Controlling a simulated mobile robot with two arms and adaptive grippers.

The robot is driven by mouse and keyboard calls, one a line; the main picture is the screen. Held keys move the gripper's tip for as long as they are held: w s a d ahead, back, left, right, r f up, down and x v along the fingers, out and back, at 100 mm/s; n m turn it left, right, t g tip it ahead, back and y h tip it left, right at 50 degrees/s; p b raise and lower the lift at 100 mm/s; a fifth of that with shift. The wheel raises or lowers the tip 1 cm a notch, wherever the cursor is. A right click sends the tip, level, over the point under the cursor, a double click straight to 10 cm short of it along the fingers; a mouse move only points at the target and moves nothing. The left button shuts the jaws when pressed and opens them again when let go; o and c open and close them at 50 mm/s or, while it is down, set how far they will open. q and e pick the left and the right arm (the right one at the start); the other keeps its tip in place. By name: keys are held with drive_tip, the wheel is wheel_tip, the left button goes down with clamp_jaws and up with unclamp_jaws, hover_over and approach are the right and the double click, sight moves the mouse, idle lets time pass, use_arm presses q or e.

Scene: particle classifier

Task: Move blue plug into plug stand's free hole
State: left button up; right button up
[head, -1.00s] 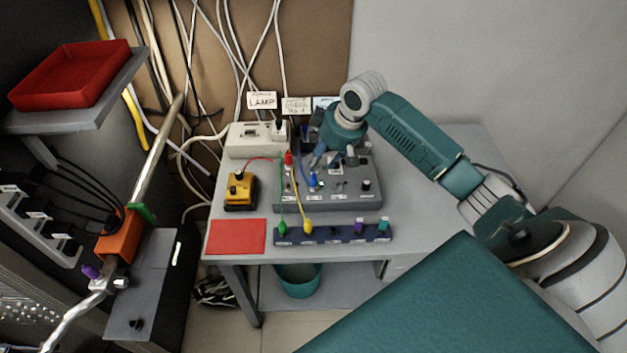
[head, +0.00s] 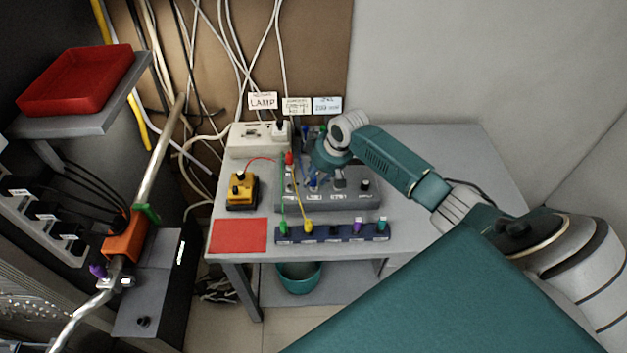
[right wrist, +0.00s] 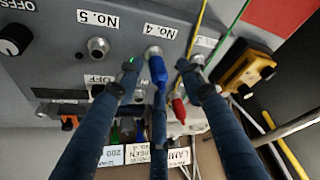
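The blue plug (right wrist: 158,71) sits upright in a socket beside the No. 4 label in the right wrist view; in the head view it shows on the grey panel box (head: 314,183). My right gripper (right wrist: 157,66) is open, with one fingertip on each side of the plug and visible gaps between. In the head view my right gripper (head: 316,172) reaches down over the panel box from the right. The plug stand (head: 345,238) is a dark blue bar at the table's front, holding green, yellow, purple and teal plugs. Its free hole (head: 333,231) is between yellow and purple. My left gripper is not in view.
A red plug (right wrist: 179,108) stands close to the right finger. A yellow device (head: 240,192), a red mat (head: 239,236) and a white power box (head: 250,141) lie left of the panel box. Green and yellow cables run from panel to stand. The table's right side is clear.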

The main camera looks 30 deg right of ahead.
sight(315, 177)
drive_tip(key=c, duration=1)
drive_tip(key=shift+o, duration=0.2)
drive_tip(key=shift+r, duration=0.2)
drive_tip(key=shift+w+r, duration=0.1)
drive_tip(key=shift+r, duration=0.15)
wheel_tip(315, 177, up, 19)
drive_tip(key=b, duration=0.4)
drive_tip(key=shift+r, duration=0.1)
